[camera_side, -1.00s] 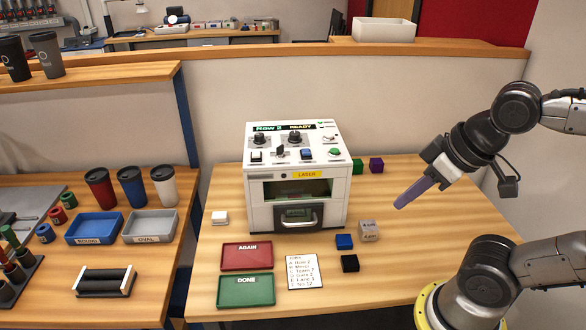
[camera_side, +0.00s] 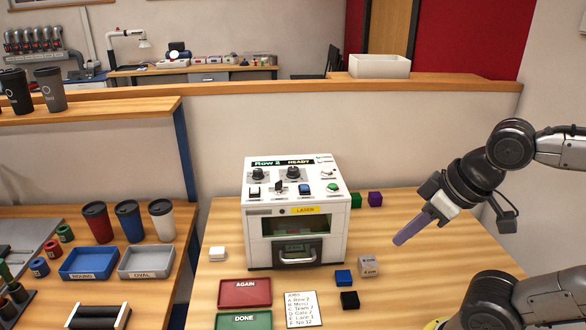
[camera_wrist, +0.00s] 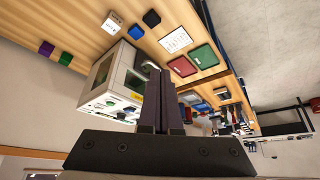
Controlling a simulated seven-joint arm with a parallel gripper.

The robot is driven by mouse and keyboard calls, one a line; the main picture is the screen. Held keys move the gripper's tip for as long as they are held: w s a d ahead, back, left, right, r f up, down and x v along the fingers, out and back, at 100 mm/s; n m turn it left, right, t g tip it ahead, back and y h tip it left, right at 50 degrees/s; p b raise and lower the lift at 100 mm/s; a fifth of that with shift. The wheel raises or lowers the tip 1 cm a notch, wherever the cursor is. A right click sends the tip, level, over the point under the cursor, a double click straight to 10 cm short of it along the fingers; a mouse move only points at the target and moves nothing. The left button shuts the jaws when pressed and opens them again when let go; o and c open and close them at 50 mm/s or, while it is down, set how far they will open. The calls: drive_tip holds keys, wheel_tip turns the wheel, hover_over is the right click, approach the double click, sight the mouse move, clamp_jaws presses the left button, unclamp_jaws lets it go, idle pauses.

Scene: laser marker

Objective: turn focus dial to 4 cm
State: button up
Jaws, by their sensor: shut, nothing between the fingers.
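The white laser marker (camera_side: 297,236) stands on the table, its sloped top panel (camera_side: 322,182) facing up. The panel carries a round dark dial at the left (camera_side: 258,173) and another near the middle (camera_side: 292,172). Their lettering is too small to read, so I cannot tell which is the focus dial or where it points. The display reads "Row 2 READY". My gripper (camera_side: 399,241) is shut and empty, its purple fingers slanting down in the air right of the machine, apart from it. In the wrist view the fingers (camera_wrist: 161,72) cover part of the machine (camera_wrist: 114,76).
A grey block marked in cm (camera_side: 368,266), a blue block (camera_side: 343,277) and a black block (camera_side: 349,300) lie right of the machine's front. Green and purple blocks (camera_side: 375,198) lie behind. A red AGAIN tray (camera_side: 244,304) and a job card (camera_side: 303,309) lie in front.

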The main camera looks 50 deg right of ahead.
drive_tip(key=shift+o, duration=2.3)
drive_tip(key=shift+s+f, duration=0.2)
drive_tip(key=shift+s, duration=0.2)
drive_tip(key=o, duration=0.7)
drive_tip(key=shift+n+g, duration=0.3)
drive_tip(key=shift+n, duration=0.1)
drive_tip(key=r, duration=0.3)
drive_tip(key=w+r, duration=0.1)
drive_tip(key=r, duration=0.3)
drive_tip(key=shift+w+r, duration=0.1)
drive_tip(key=shift+w, duration=0.1)
drive_tip(key=w+d+r+g, duration=0.2)
drive_tip(key=w+d+r, duration=0.1)
drive_tip(key=w+r, duration=1.25)
drive_tip(key=g, duration=0.3)
hover_over(293, 168)
wheel_tip(293, 168, down, 13)
drive_tip(key=shift+m, duration=0.4)
wheel_tip(293, 168, down, 13)
